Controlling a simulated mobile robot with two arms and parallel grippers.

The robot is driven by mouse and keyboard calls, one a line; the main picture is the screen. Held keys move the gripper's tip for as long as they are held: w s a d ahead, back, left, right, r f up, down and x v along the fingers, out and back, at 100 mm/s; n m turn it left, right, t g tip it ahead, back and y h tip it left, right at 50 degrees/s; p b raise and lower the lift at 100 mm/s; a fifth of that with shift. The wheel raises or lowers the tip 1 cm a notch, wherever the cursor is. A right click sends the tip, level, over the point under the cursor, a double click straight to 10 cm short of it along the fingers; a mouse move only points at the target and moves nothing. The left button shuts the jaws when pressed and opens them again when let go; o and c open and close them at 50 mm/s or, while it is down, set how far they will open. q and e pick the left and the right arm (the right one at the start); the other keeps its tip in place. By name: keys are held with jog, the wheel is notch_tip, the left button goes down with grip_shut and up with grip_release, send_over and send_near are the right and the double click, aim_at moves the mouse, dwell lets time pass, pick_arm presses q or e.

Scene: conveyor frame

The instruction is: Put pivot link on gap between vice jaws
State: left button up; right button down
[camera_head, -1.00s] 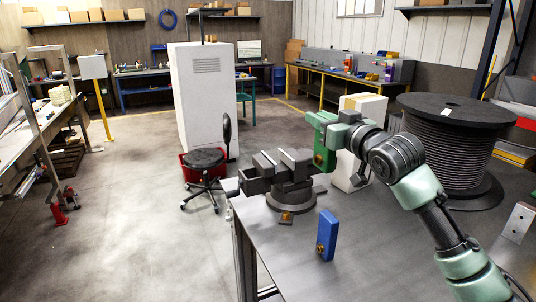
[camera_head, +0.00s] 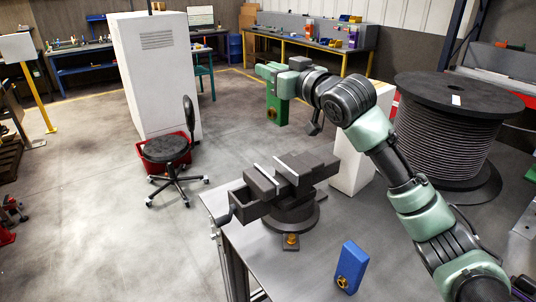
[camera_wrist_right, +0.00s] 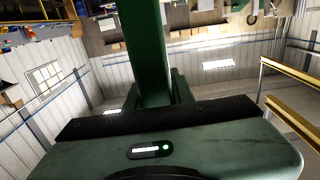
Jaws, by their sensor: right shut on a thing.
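A green pivot link (camera_head: 277,108) with a brass bushing at its lower end hangs upright from my right gripper (camera_head: 272,74). The gripper is shut on its upper end. In the head view the link appears above and behind the dark vice (camera_head: 292,212), clear of it. The vice stands at the table's corner, with a gap (camera_head: 276,173) showing between its two pale-edged jaws. In the right wrist view the green link (camera_wrist_right: 146,55) runs up from the gripper. A blue link (camera_head: 350,266) with a brass bushing stands apart on the table. My left gripper is not in view.
The grey table (camera_head: 305,270) has bare room around the blue link. A small brass-topped part (camera_head: 291,240) sits at the vice's foot. A large cable spool (camera_head: 450,130) and a white box (camera_head: 352,150) stand behind. A black chair (camera_head: 167,149) is left of the table.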

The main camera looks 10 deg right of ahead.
notch_tip(320, 180, down, 13)
jog(key=shift+s+r+p, duration=0.15)
jog(key=shift+p, duration=0.9)
notch_tip(320, 180, down, 5)
jog(key=shift+r+p, duration=0.1)
jog(key=shift+p, duration=0.3)
jog(key=c, duration=1.3)
grip_release()
jog(key=shift+f, duration=0.3)
jog(key=shift+o, duration=0.5)
jog(key=shift+s, duration=0.1)
jog(key=shift+d+r, duration=0.1)
jog(key=shift+r, duration=0.05)
